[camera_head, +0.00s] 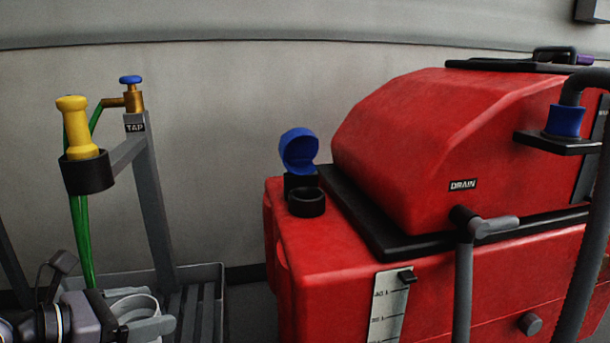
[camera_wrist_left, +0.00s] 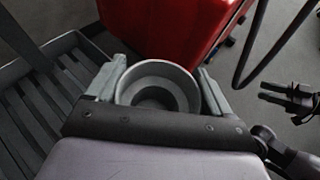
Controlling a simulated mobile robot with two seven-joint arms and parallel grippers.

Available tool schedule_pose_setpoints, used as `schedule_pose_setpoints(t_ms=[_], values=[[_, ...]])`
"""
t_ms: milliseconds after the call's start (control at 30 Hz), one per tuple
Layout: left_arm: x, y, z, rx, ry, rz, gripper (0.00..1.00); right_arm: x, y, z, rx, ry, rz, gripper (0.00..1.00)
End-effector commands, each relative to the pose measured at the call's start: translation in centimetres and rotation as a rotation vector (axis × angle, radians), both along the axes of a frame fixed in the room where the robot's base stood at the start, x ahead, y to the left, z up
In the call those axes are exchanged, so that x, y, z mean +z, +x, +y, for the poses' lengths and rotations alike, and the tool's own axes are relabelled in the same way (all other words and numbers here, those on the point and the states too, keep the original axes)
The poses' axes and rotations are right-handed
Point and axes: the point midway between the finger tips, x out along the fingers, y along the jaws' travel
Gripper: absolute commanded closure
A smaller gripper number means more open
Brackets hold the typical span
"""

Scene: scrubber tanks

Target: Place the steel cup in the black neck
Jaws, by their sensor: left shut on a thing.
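The steel cup (camera_head: 133,308) is at the bottom left of the head view, between the fingers of my left gripper (camera_head: 146,320). In the left wrist view my left gripper (camera_wrist_left: 158,88) is shut on the cup (camera_wrist_left: 150,71), whose open round mouth faces the camera. The black neck (camera_head: 307,203) is a short open ring on top of the red lower tank. Its blue cap (camera_head: 299,152) stands raised behind it. The cup is apart from the neck, lower and to its left.
A yellow nozzle (camera_head: 78,130) stands in a black holder (camera_head: 86,173) near the brass tap (camera_head: 132,97). A slatted grey tray (camera_head: 190,310) lies below. The red upper tank (camera_head: 430,150) rises right of the neck. A dark pronged shape (camera_wrist_left: 293,100) shows in the left wrist view.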

Motion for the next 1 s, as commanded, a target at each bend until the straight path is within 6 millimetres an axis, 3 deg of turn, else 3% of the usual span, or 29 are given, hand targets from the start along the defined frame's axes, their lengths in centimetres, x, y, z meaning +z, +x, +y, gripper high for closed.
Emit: schedule_pose_setpoints(t_ms=[300, 600, 1000], values=[[1.6, -5.9, -3.6, -0.252, 0.0, 0.0, 0.53, 0.0, 0.0, 0.0, 0.0, 0.0, 0.0, 0.57], [4.2, -5.4, -3.5, -0.177, -0.001, 0.002, 0.53, 2.4, -0.2, -0.7, -0.016, -0.007, 0.018, 0.57], [10.0, -5.0, -3.4, -0.026, -0.002, 0.001, 0.53, 6.9, -0.9, -2.3, -0.053, -0.026, 0.059, 0.57]])
